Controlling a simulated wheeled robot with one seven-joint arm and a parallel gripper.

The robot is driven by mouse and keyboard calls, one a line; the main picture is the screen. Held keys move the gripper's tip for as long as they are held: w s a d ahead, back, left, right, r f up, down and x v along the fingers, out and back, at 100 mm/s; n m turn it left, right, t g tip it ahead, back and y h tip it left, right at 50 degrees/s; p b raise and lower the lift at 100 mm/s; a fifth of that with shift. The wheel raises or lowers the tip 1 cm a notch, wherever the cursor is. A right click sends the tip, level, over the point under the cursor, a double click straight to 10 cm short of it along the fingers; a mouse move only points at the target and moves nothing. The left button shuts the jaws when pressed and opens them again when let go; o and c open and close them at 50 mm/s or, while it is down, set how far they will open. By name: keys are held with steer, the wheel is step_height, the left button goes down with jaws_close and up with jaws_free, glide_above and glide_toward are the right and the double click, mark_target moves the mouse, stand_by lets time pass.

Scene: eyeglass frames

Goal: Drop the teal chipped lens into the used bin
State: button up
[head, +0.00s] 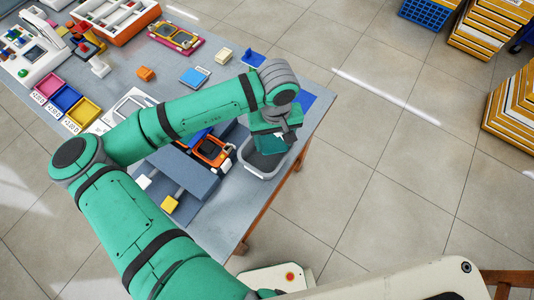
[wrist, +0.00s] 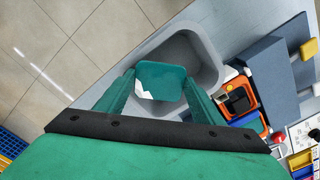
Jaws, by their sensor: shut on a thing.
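The teal chipped lens (wrist: 162,78) is held between the two fingers of my gripper (wrist: 160,92) in the wrist view. It is a rounded, flat piece, with a pale jagged patch at its lower left. A grey open bin (wrist: 208,58) lies beneath and beyond it, and the lens overlaps its opening in the picture. In the head view my gripper (head: 270,143) points down over the same grey bin (head: 246,166) at the table's near right edge. No label shows on the bin. The bin's floor is partly hidden by the gripper and lens.
An orange device (head: 213,151) and a blue-grey stand (head: 183,175) are close to the bin's left. Pink, blue and yellow trays (head: 67,98) stand farther left on the grey table (head: 215,101). Open floor (head: 400,170) lies to the right.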

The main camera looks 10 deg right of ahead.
steer(key=o, duration=1.1)
steer(key=shift+o, duration=0.2)
steer(key=shift+r, duration=0.1)
step_height(320, 180, up, 11)
steer(key=shift+f, duration=0.2)
